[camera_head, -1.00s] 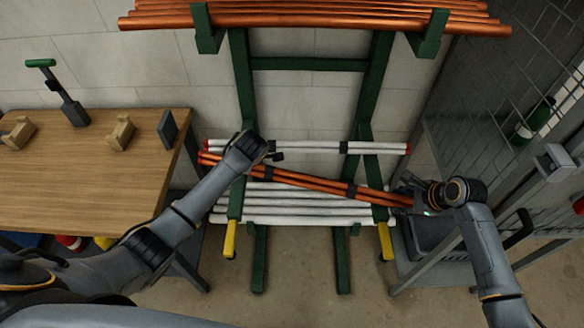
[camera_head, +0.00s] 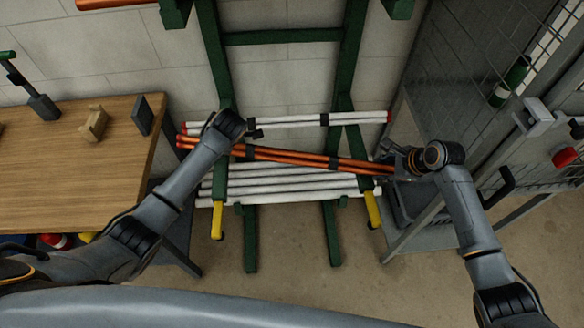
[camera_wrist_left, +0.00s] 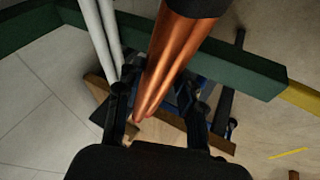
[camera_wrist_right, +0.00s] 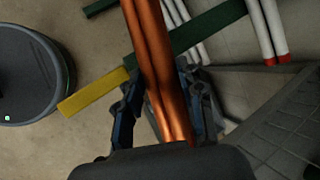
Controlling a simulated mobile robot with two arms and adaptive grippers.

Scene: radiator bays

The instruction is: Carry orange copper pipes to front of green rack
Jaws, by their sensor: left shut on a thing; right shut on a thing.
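A bundle of orange copper pipes (camera_head: 290,157) with black straps spans the front of the green rack (camera_head: 212,50), slanting down to the right in the head view. My left gripper (camera_wrist_left: 160,95) is shut on the pipes near their left end. In the head view its fingers are largely hidden behind its wrist. My right gripper (camera_head: 397,158) is shut on the pipes at their right end; the right wrist view shows the pipes (camera_wrist_right: 158,60) between its fingers. In the head view the pipes overlap the rack's uprights.
White pipes with red ends (camera_head: 275,122) lie behind the copper pipes, and more white pipes (camera_head: 285,192) lie lower on the rack. The yellow rack tips (camera_head: 217,220) stick out forward. A wooden table (camera_head: 70,165) stands left, a wire-mesh cage (camera_head: 470,90) right.

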